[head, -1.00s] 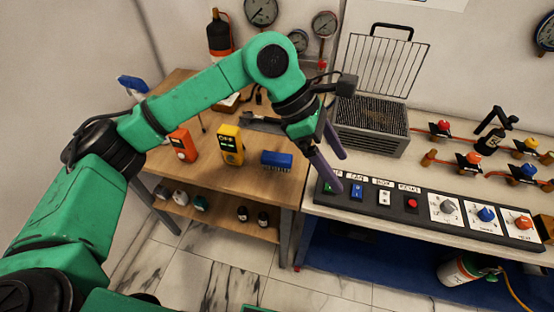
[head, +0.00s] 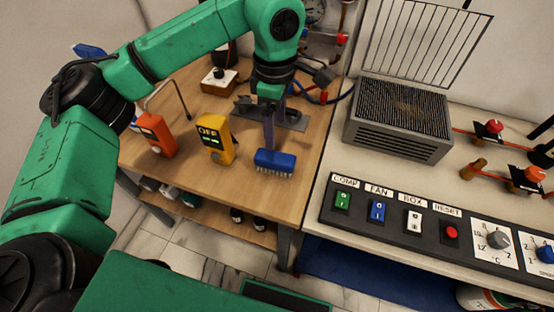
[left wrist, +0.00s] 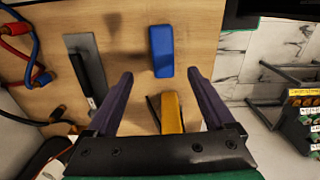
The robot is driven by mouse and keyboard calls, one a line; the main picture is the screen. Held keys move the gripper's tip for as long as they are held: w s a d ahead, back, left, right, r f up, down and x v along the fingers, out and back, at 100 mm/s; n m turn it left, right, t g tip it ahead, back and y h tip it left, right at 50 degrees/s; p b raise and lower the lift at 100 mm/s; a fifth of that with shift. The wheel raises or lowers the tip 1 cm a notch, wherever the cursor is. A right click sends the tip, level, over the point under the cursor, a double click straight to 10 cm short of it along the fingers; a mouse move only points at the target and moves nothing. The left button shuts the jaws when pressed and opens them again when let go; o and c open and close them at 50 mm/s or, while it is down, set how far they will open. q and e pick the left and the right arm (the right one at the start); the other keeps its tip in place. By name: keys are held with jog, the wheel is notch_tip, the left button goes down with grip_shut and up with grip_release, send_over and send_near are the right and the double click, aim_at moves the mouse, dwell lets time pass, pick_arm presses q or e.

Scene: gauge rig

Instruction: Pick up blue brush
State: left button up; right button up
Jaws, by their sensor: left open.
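The blue brush (head: 275,162) lies on the wooden table with its bristles down, near the table's right front corner. In the left wrist view the blue brush (left wrist: 161,50) shows from above, beyond my fingertips and between their lines. My left gripper (head: 270,140) hangs over the table, pointing down, just behind the brush in the head view. In the left wrist view my left gripper (left wrist: 162,75) is open, with its two purple fingers apart and nothing between them at the tips. My right gripper is not in view.
A yellow meter (head: 214,138) marked OFF stands left of the brush, with an orange device (head: 155,135) farther left. A grey metal tool (head: 290,117) lies behind. A panel of switches (head: 375,212) and a grilled box (head: 402,115) stand on the right bench.

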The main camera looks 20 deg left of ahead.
aim_at(275, 156)
pick_arm(q)
jog(key=f+p, duration=0.1)
jog(key=f, duration=0.2)
jog(key=f+p, duration=0.1)
jog(key=f, duration=0.3)
jog(key=f+p, duration=0.1)
jog(key=f, duration=0.3)
jog(key=shift+s+f+p, duration=0.1)
jog(key=shift+s+p, duration=0.2)
jog(key=shift+f, duration=0.4)
grip_shut()
